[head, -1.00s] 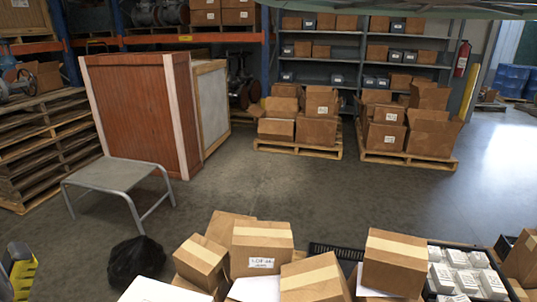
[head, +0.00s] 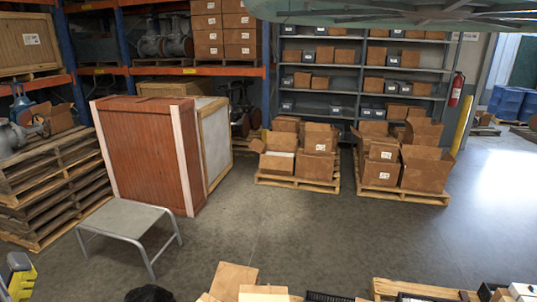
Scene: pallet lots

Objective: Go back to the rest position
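My gripper is not in the head view, so its state and anything it might hold are hidden. The task names no object. Closest to me, at the bottom edge, are the tops of open cardboard boxes (head: 233,280) and part of a wooden pallet (head: 405,290), mostly cut off by the frame.
A grey metal stool (head: 125,220) stands before a tall red-brown crate (head: 150,160). Stacked pallets (head: 55,190) are at left. Two pallets of open boxes (head: 298,160) (head: 405,165) stand before grey shelves (head: 320,70). A red extinguisher (head: 456,90) hangs at right. The middle floor is clear.

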